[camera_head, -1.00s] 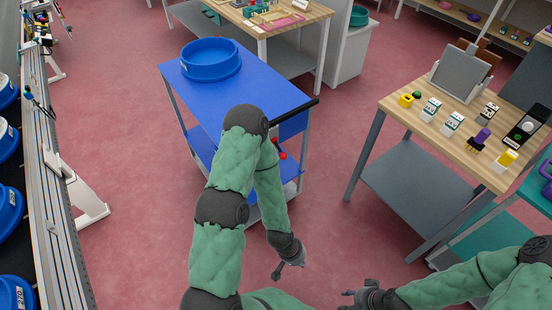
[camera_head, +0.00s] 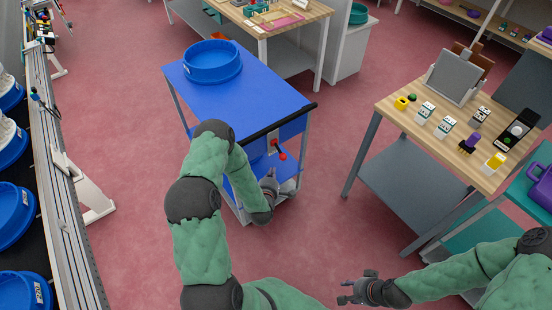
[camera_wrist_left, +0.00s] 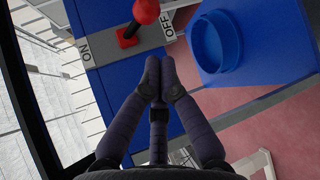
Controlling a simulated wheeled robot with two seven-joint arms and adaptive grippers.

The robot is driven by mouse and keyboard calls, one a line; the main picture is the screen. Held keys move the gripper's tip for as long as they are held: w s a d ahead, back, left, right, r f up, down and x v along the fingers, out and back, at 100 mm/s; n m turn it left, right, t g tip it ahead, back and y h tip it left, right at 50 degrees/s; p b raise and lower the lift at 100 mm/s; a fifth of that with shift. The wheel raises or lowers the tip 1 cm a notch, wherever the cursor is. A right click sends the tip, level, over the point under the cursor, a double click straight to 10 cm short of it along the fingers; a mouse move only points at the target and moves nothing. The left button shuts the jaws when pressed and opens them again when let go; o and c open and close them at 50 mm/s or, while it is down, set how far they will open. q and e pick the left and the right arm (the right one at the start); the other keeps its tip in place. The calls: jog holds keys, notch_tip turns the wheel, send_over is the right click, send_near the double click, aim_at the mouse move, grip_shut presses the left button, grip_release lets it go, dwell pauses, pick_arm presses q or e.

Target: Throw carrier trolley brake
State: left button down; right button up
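The blue trolley (camera_head: 262,92) stands in the middle of the head view. Its red brake lever (camera_head: 281,155) is on the end facing me, below the black handle (camera_head: 282,122). In the left wrist view the lever's red knob (camera_wrist_left: 146,11) rises from a red base (camera_wrist_left: 128,37) on a grey plate, between an ON label (camera_wrist_left: 85,52) and an OFF label (camera_wrist_left: 169,31). My left gripper (camera_head: 269,178) is just below the lever, fingertips together (camera_wrist_left: 153,68), empty and apart from the knob. My right gripper (camera_head: 345,292) appears open and empty, over the floor.
A blue basin (camera_head: 212,62) sits on the trolley's top. A wooden-topped table (camera_head: 400,115) with small items and a tablet stands at right. A rail with blue bins (camera_head: 12,215) runs along the left. Floor between trolley and right table is clear.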

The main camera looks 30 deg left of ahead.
aim_at(281, 156)
pick_arm(q)
jog(key=b+x, duration=0.2)
jog(key=x, duration=0.8)
jog(key=shift+d+r, duration=0.15)
dwell(0.5)
jog(key=r+n+g+h, duration=0.1)
jog(key=d+r+n+g+h+p, duration=0.1)
jog(key=h, duration=0.1)
jog(key=r+n+g+h+p, duration=0.1)
jog(key=r+h, duration=0.1)
jog(key=shift+s+d+g, duration=0.3)
jog(key=shift+s, duration=0.05)
jog(key=shift+w+a+r, duration=0.1)
jog(key=shift+r, duration=1.05)
